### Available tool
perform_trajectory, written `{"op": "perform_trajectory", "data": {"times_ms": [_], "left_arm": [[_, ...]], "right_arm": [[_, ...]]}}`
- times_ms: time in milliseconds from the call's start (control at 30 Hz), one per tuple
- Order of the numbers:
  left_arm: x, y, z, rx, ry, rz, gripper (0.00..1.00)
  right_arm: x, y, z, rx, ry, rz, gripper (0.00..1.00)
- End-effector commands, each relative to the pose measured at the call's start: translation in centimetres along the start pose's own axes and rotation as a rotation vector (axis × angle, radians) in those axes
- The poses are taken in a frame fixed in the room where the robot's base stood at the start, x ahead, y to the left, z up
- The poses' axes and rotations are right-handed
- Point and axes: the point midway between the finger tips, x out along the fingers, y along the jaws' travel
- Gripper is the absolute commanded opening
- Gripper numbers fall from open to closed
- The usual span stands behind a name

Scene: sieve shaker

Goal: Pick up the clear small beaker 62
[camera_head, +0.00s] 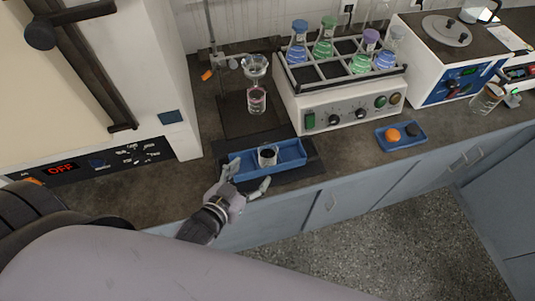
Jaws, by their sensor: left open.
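A small clear beaker (267,157) with dark contents stands in the middle of a blue tray (292,153) on the counter. My left gripper (248,182) is open at the tray's front left. One finger reaches over the tray's left end and the other lies along its front edge. The beaker is beyond the fingertips and apart from them. My right gripper does not show.
Behind the tray stand a ring stand with a funnel (254,67) over a flask (257,100), and a shaker (352,103) holding several flasks. A white oven (163,70) is at left. A small blue tray (401,136) with an orange and a dark item is at right. The counter between the trays is clear.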

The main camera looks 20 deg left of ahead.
Motion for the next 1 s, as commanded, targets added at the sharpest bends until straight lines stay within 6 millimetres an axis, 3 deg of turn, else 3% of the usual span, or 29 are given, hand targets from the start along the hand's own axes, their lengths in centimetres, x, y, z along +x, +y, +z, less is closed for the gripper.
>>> {"op": "perform_trajectory", "data": {"times_ms": [100, 367, 700, 1000], "left_arm": [[2.0, 0.0, -0.2, 0.000, 0.001, -0.001, 0.67], [3.8, 0.0, -0.2, 0.001, 0.000, 0.000, 0.67], [8.1, -0.2, -0.3, 0.000, 0.000, 0.000, 0.67], [8.7, -0.2, -0.2, 0.000, 0.000, 0.000, 0.67]], "right_arm": [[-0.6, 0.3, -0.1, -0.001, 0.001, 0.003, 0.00], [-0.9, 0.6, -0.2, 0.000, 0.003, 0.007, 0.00], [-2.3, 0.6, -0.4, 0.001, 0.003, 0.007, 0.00], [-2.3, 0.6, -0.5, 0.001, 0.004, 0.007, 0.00]]}}
